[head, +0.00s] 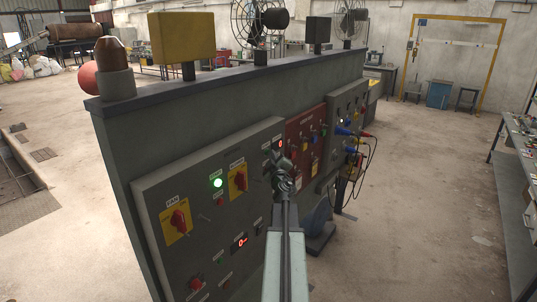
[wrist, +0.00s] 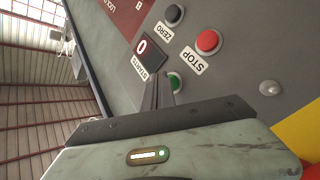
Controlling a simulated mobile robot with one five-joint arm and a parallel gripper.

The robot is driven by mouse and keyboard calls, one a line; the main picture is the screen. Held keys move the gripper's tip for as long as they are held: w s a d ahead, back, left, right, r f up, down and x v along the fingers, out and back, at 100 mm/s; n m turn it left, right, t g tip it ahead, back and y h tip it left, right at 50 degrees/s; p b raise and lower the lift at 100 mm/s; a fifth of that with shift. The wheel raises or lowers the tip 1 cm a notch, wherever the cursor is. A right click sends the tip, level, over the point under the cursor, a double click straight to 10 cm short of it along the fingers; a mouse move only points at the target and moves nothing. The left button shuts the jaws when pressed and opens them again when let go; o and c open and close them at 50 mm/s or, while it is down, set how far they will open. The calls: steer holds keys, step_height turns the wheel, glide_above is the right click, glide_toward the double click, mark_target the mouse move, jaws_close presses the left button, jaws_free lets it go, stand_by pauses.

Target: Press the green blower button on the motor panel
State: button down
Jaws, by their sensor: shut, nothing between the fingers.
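My gripper (head: 281,160) is shut and empty, in front of the grey motor panel (head: 155,195) in the head view. In the wrist view its closed fingertips (wrist: 158,93) are beside a green button (wrist: 175,82), which they partly cover; I cannot tell whether they touch it. A red button (wrist: 208,41) marked STOP is close by. In the head view my gripper hides the panel around the green button. A lit green round light (head: 216,183) shows farther left on the panel, apart from my gripper.
A black button (wrist: 174,14) marked ZERO and a display (wrist: 148,50) reading 0 are near the fingertips. Rotary switches (head: 180,220) stick out of the panel at left. A red panel (head: 305,130) and cables (head: 370,155) are to the right. Open floor lies at right.

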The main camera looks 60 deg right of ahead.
steer(key=shift+w, duration=0.25)
stand_by(0.3)
steer(key=shift+s+a, duration=0.1)
steer(key=shift+s, duration=0.8)
steer(key=s, duration=0.5)
stand_by(0.7)
